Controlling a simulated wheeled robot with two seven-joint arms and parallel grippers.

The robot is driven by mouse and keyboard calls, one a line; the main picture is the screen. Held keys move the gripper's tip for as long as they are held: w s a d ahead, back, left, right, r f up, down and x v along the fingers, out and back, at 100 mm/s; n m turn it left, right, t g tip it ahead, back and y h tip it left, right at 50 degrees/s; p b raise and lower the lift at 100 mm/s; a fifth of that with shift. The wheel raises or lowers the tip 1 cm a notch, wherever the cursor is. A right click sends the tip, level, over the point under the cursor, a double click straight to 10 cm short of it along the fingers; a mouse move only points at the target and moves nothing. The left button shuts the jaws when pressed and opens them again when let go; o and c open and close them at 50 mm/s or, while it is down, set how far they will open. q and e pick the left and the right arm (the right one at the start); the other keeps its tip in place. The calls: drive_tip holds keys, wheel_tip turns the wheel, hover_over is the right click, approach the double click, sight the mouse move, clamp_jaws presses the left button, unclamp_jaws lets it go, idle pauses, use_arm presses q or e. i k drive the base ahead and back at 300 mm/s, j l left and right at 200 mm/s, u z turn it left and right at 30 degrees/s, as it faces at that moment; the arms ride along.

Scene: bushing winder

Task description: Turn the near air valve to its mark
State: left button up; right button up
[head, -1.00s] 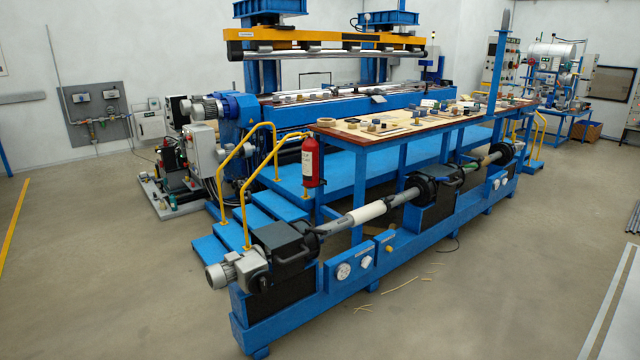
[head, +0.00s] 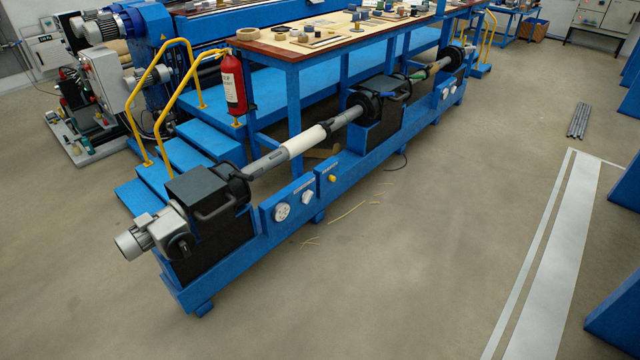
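The winder's long blue bench (head: 255,260) runs from the lower left to the upper right, with a grey shaft (head: 265,163) along it. Blue panels on its front side carry a round white dial (head: 282,212), a second white round fitting (head: 308,197) and a yellow knob (head: 332,179). Farther along, another panel holds small white fittings (head: 445,93). I cannot tell which of these is the near air valve, and any mark is too small to make out. Neither of my grippers shows in the head view.
A motor (head: 150,235) sticks out at the bench's near end. Blue steps (head: 185,155) with yellow rails and a red extinguisher (head: 232,85) stand behind. Thin strips (head: 347,212) lie on the floor. The floor in front is open; blue structures (head: 615,310) stand at right.

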sight(307, 196)
drive_tip(key=i+l+u, duration=0.3)
drive_tip(key=i+l, duration=0.2)
drive_tip(key=l, duration=0.2)
drive_tip(key=i+l+u, duration=0.15)
drive_tip(key=l, duration=0.2)
drive_tip(key=i+l+u, duration=0.15)
drive_tip(key=l, duration=0.25)
drive_tip(key=i+l, duration=0.15)
drive_tip(key=l, duration=0.2)
drive_tip(key=i+l, duration=0.15)
drive_tip(key=l, duration=0.25)
drive_tip(key=i+l, duration=0.15)
drive_tip(key=l, duration=0.2)
